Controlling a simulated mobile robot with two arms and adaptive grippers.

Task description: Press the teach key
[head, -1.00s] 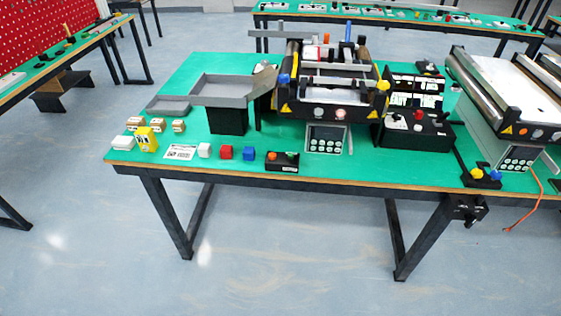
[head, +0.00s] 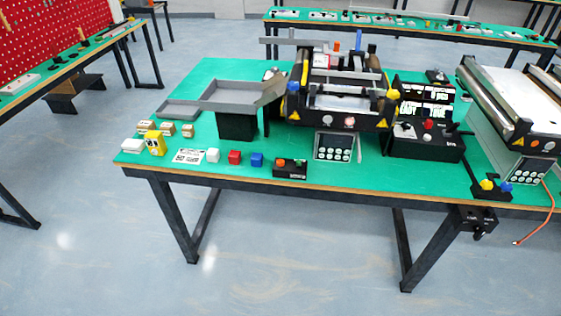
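The teach key cannot be told apart at this distance. A keypad panel (head: 334,147) with several pale round keys stands at the front of the near mini conveyor (head: 345,103). A second keypad panel (head: 527,171) with similar keys is at the front of the right conveyor (head: 508,95). A small black box (head: 290,168) with an orange and a green button lies near the table's front edge. A black control box (head: 424,140) with a red knob stands right of the near conveyor. Neither of my grippers is in view.
The green table (head: 200,80) holds grey trays (head: 232,96), small cartons, a yellow block (head: 155,142) and white, red and blue cubes near its front left. An orange cable (head: 540,222) hangs off the right front. Floor before the table is clear.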

